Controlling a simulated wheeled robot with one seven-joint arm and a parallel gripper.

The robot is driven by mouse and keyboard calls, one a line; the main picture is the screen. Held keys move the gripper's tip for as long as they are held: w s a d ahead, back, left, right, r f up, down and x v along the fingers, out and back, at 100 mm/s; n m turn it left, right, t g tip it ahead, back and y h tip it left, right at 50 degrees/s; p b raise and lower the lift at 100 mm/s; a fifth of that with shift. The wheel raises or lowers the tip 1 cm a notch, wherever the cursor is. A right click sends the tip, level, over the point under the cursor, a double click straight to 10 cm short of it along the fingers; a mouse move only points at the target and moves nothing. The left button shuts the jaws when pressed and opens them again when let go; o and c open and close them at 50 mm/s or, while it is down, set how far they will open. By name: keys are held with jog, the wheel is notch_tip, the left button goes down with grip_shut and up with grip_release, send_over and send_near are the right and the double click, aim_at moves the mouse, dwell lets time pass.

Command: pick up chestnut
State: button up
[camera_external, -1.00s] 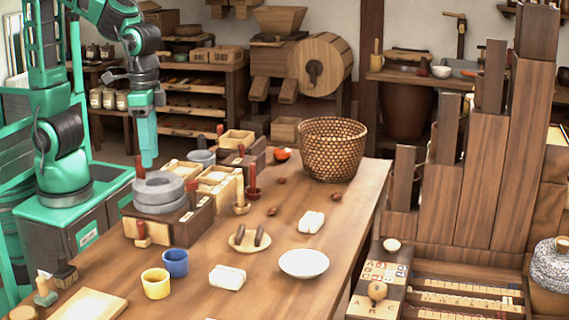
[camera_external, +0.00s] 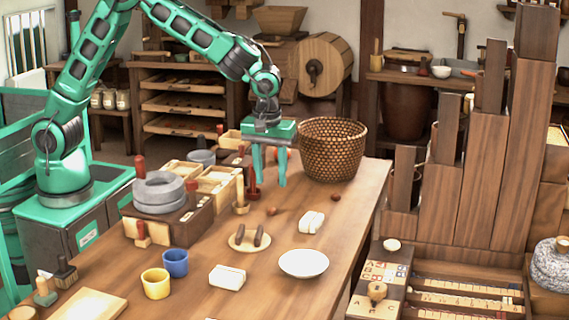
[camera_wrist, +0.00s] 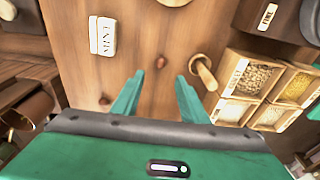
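My gripper (camera_external: 269,183) points down over the table's far part, its two teal fingers apart with nothing seen between them. In the wrist view, the open fingers of my gripper (camera_wrist: 160,80) reach up from the bottom. A small brown chestnut (camera_external: 272,211) lies on the table in front of the fingers; it also shows in the wrist view (camera_wrist: 161,62), just past the fingertips. Another chestnut (camera_external: 336,196) lies to the right, near the basket; it shows left of the fingers in the wrist view (camera_wrist: 104,100). The spot just behind the right fingertip is hidden.
A woven basket (camera_external: 332,150) stands close right of my gripper. Left are wooden boxes of grain (camera_wrist: 250,78) and a wooden-handled stamp (camera_wrist: 204,74). A white block (camera_external: 311,222), a plate with dark pieces (camera_external: 238,243) and a white dish (camera_external: 303,263) lie nearer the front.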

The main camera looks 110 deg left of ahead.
aim_at(272, 210)
jog(key=shift+a+f, duration=0.2)
jog(key=shift+f, duration=1.95)
jog(key=shift+a+f, duration=0.15)
jog(key=shift+f, duration=2)
grip_shut()
